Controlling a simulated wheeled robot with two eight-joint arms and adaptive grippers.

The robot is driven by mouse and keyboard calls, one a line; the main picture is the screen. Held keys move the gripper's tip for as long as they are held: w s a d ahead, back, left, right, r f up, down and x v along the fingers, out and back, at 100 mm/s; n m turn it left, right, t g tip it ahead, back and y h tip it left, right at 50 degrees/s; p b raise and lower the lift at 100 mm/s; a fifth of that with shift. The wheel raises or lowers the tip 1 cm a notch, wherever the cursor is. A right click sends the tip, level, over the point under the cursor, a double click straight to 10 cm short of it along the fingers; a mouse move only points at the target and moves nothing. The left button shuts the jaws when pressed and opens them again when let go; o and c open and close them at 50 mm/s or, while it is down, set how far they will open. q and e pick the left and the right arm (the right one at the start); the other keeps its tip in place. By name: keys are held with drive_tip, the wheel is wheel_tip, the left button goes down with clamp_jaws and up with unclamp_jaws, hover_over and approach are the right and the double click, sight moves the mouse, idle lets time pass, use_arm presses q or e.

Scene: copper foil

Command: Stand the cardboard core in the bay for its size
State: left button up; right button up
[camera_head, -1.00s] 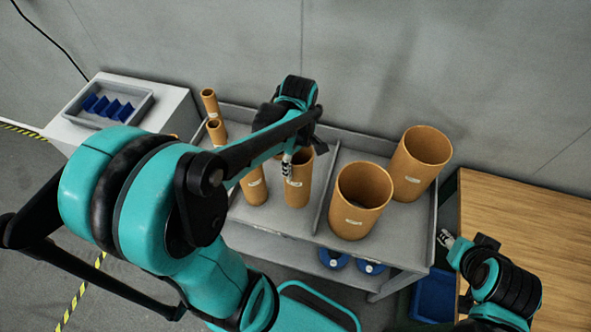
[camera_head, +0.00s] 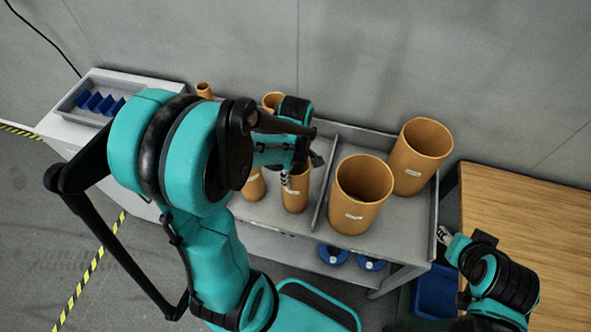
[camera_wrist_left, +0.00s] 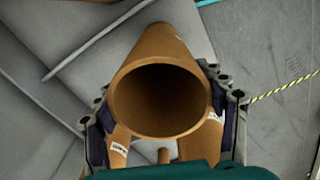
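The cardboard core (camera_head: 295,199) is an open orange-brown tube with a small white label. It is upright in the middle bay of the grey rack (camera_head: 277,213), left of a divider. My left gripper (camera_head: 288,180) is at its upper end, with one finger across its front. In the left wrist view the core (camera_wrist_left: 160,100) sits between my left gripper's two fingers (camera_wrist_left: 163,108), which are closed against its sides. I cannot tell whether its foot touches the deck. My right gripper (camera_head: 443,236) is at the lower right, away from the cores; its fingers are too small to read.
Two wide cores (camera_head: 361,190) (camera_head: 420,157) stand right of the divider (camera_head: 325,185). A similar core (camera_head: 253,186) stands close left, another (camera_head: 272,101) behind, and a thin one (camera_head: 203,90) far left. A wooden table (camera_head: 530,215) is at right; a cabinet with a tray (camera_head: 68,112) at left.

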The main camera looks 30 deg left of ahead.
use_arm(q)
drive_tip(key=shift+o, duration=1.4)
drive_tip(key=shift+r, duration=0.1)
wheel_tip(320, 180, up, 12)
drive_tip(key=p, duration=0.3)
drive_tip(key=s+d+r+m+t, duration=0.4)
drive_tip(key=d+m+t, duration=0.3)
drive_tip(key=m, duration=1)
drive_tip(key=shift+s+r, duration=0.2)
drive_tip(key=shift+s, duration=0.35)
drive_tip(key=shift+f, duration=0.1)
